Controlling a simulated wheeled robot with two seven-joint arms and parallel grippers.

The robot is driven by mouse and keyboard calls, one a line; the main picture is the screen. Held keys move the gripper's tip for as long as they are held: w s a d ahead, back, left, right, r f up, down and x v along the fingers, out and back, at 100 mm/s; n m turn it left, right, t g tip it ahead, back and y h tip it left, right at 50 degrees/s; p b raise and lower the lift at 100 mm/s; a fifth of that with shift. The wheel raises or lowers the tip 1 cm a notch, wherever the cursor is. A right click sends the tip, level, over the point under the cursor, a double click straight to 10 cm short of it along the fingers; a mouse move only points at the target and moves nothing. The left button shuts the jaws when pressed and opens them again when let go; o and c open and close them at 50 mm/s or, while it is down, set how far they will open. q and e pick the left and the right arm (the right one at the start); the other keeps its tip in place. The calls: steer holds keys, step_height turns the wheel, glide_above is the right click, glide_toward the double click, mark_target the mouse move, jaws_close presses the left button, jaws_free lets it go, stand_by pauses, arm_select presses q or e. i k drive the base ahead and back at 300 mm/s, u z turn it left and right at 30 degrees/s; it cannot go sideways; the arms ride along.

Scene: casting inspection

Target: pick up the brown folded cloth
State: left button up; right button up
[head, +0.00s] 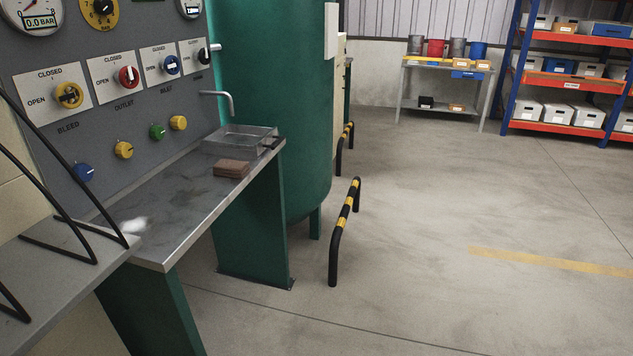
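The brown folded cloth (232,169) lies flat on the grey metal bench top (180,208), near its right edge. It is just in front of a shallow clear tray (238,140). Nothing touches the cloth from above. Neither of my grippers shows in the head view.
A grey panel with gauges, valve knobs and a spout (220,98) rises behind the bench. A green tank (270,110) stands beyond it. A black and yellow guard rail (345,230) stands right of the bench. A nearer grey surface with black bent rods (95,232) is at left. Open floor lies right.

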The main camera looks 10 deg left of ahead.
mark_target(224, 167)
steer(key=u, duration=0.65)
steer(key=k, duration=0.25)
steer(key=z, duration=1.6)
steer(key=i, duration=2.85)
steer(key=u, duration=1.55)
steer(key=i, duration=1.35)
steer(key=u, duration=1.4)
